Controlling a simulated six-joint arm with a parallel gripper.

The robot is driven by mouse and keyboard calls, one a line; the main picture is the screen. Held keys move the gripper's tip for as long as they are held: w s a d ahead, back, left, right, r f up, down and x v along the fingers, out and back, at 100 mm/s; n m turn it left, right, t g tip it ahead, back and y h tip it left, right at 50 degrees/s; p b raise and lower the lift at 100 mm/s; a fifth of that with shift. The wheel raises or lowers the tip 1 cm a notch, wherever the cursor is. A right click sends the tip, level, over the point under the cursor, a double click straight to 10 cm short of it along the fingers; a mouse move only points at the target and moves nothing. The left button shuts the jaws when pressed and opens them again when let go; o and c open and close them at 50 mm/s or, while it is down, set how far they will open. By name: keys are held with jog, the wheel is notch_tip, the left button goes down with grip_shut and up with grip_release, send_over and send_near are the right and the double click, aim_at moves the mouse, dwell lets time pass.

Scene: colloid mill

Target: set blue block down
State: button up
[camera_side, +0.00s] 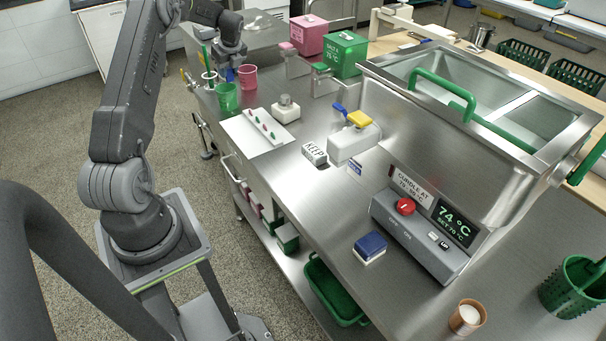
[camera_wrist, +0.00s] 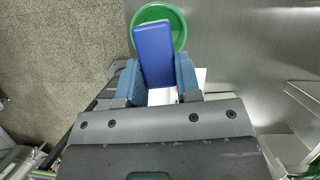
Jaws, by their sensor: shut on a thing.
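In the wrist view, my gripper (camera_wrist: 158,78) is shut on a long blue block (camera_wrist: 153,48), with a blue-grey finger on each side of it. The block's far end overlaps the round opening of a green cup (camera_wrist: 177,18); I cannot tell whether they touch. In the side view, my gripper (camera_side: 229,72) is at the far left of the steel counter, just above and behind the green cup (camera_side: 227,98). The block is mostly hidden there by the fingers.
A pink cup (camera_side: 247,78) stands close beside the green one. A white board (camera_side: 256,132) with small coloured pieces lies nearer. A pink box (camera_side: 308,36) and a green box (camera_side: 343,55) stand right of the cups. Another blue-topped block (camera_side: 370,245) sits farther forward.

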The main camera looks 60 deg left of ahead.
jog(key=s+d+n+g+h, duration=0.25)
jog(key=d+n, duration=0.75)
jog(key=d, duration=0.8)
jog(key=s+d+n+g+h, duration=0.1)
jog(key=d+n+h, duration=0.3)
jog(key=d+n, duration=1.05)
jog(key=w+d+f+m, duration=0.1)
jog(key=d+f, duration=0.1)
jog(key=d, duration=0.2)
jog(key=w+d+f+m, duration=0.1)
jog(key=w+d+f, duration=0.1)
jog(key=d, duration=0.2)
jog(key=w+d+f+m, duration=0.1)
jog(key=w+d+f, duration=0.1)
jog(key=d, duration=0.2)
jog(key=shift+w+d+f+m, duration=0.15)
jog(key=shift+w+d+m, duration=0.05)
jog(key=shift+d+m, duration=0.15)
jog(key=shift+w+d+f, duration=0.15)
jog(key=shift+d+f, duration=0.05)
jog(key=shift+f, duration=1.95)
